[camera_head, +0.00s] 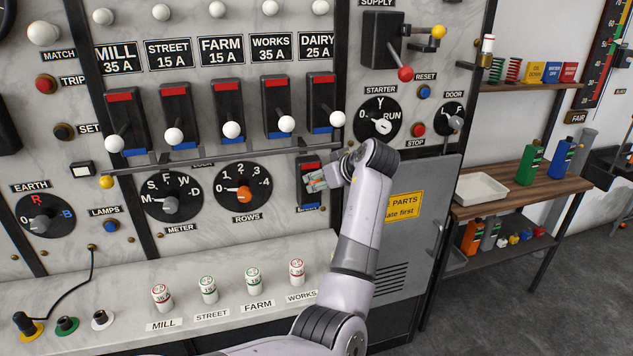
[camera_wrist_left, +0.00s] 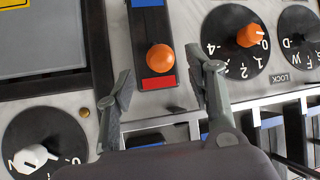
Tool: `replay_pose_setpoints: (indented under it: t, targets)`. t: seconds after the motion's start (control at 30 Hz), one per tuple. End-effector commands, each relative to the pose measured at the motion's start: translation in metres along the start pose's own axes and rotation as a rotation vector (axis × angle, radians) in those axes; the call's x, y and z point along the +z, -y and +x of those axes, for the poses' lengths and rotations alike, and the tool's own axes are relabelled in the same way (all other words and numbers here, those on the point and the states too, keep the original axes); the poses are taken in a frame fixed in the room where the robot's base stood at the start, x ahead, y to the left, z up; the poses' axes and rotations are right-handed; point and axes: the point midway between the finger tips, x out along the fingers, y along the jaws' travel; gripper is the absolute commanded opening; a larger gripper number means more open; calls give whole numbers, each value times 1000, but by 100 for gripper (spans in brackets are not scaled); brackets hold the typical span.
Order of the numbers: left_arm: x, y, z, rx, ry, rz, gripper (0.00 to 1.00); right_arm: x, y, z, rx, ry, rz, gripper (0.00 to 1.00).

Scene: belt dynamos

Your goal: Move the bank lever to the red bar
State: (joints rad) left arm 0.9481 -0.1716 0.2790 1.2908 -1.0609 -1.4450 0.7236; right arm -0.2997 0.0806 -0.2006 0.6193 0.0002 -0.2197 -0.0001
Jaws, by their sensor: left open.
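The bank lever is on a black plate with a red bar (camera_head: 310,167) at its top and a blue bar (camera_head: 308,209) at its bottom. In the left wrist view, turned about upside down, its orange knob (camera_wrist_left: 160,58) appears near the red bar (camera_wrist_left: 157,82), with the blue bar (camera_wrist_left: 147,3) at the picture's top. My left gripper (camera_head: 318,181) is at the lever and partly hides it in the head view. The wrist view shows its fingers (camera_wrist_left: 160,88) open, one to each side of the knob, with gaps. My right gripper is not in view.
The rows dial (camera_head: 243,189) is left of the lever. A row of white-knobbed switches (camera_head: 228,131) stands above, with a rail beneath it. The starter dial (camera_head: 380,121) is up to the right, above a grey cabinet door (camera_head: 405,250). White labelled plugs (camera_head: 253,279) stand on the ledge below.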

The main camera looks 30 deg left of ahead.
Motion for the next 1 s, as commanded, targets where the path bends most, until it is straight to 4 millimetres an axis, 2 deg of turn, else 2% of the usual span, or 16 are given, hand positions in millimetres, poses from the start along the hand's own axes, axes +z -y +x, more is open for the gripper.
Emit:
replay_pose_setpoints:
  t: [0.03, 0.2, 0.4, 1.0]
  targets:
    - [0, -1, -12, 3, 0, -1, 49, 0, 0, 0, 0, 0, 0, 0]
    - [0, 0, -44, 2, 0, 0, 49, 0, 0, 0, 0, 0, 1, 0]
    - [0, 0, -63, 0, 0, 0, 49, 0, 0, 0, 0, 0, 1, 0]
    - [3, 2, -63, -1, 3, 5, 49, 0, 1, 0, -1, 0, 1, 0]
